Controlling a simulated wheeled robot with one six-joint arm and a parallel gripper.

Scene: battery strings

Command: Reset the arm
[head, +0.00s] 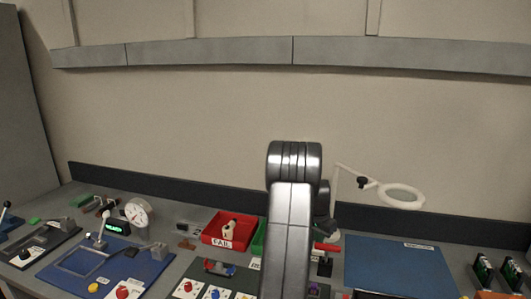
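My arm rises from the bottom middle of the head view, with its grey metal links standing in front of the bench. The links hide part of the bench behind them. My gripper's fingers cannot be made out in this view, so its state does not show. No object is seen held.
A red tray (213,242) labelled FAIL holds a pale item. Left are a blue mat (62,278) with fixtures and a round dial (138,212). Right are a bare blue mat (395,270), a white ring-shaped magnifier lamp (408,203) and dark upright items (484,268). A grey rail (210,51) runs above.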

